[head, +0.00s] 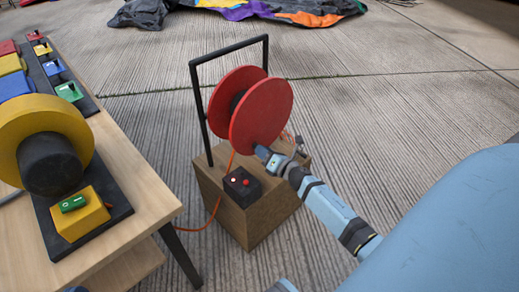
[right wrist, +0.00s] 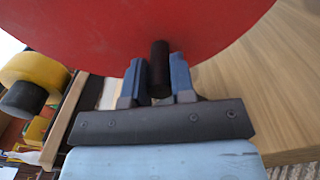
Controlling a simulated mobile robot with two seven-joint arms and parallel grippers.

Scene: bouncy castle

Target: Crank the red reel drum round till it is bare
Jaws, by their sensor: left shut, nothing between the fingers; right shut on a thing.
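The red reel drum (head: 262,112) stands in a black frame (head: 193,80) on a wooden box (head: 238,215). It has two red discs with a dark core (head: 238,98) between them. The core is mostly hidden, so I cannot tell how much is wound on it. My right gripper (head: 264,153) is at the lower edge of the near disc. In the right wrist view its fingers are shut on a dark round crank handle (right wrist: 160,68) that stands out from the red disc (right wrist: 150,25). My left gripper cannot be made out in either view.
A black control box (head: 242,187) with a red and a white button sits on the wooden box. An orange cord (head: 212,212) runs left from there. A wooden table (head: 130,200) at left holds a yellow wheel (head: 60,115) and coloured blocks. Folded fabric (head: 240,10) lies behind.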

